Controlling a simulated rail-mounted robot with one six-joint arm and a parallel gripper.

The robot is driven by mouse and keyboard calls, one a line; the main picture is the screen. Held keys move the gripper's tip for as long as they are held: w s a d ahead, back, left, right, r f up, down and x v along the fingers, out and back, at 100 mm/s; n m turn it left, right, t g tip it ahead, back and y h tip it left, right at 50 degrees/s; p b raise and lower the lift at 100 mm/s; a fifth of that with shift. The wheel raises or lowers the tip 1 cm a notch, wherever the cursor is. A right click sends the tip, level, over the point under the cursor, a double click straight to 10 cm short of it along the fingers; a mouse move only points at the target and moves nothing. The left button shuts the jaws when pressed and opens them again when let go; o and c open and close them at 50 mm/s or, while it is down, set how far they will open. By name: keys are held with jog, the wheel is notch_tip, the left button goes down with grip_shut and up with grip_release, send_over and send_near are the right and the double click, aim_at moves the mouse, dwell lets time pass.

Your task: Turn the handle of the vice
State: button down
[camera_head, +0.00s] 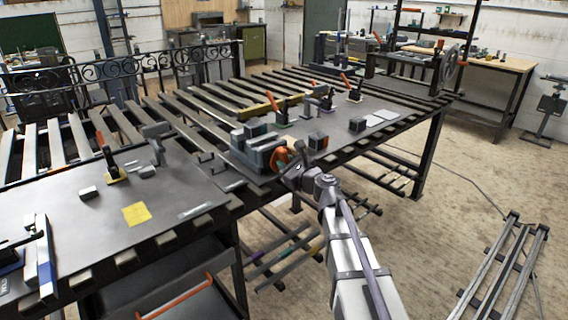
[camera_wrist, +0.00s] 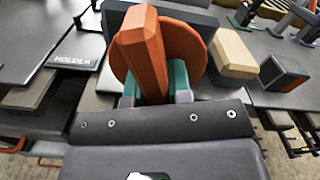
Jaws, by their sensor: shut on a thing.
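The vice (camera_head: 256,146) stands at the front edge of the dark slatted table, grey with an orange round handle wheel (camera_head: 280,160) facing me. In the wrist view the handle is an orange disc with an orange bar (camera_wrist: 142,52) sticking out towards the camera. My gripper (camera_wrist: 155,88) is shut on the orange bar, with one teal finger on each side of it. In the head view my gripper (camera_head: 298,170) reaches the front of the vice, and my arm partly hides the contact. Most of the vice body is hidden behind the disc in the wrist view.
A wooden block (camera_wrist: 233,54) and a dark cube (camera_wrist: 284,72) sit right of the handle in the wrist view. A yellow sheet (camera_head: 136,214) and clamps lie on the table's left part. The floor in front is mostly open, with a metal frame (camera_head: 503,268) at right.

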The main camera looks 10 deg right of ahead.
dwell(0.3)
jog(key=c, duration=1)
grip_release()
jog(key=shift+c, duration=0.2)
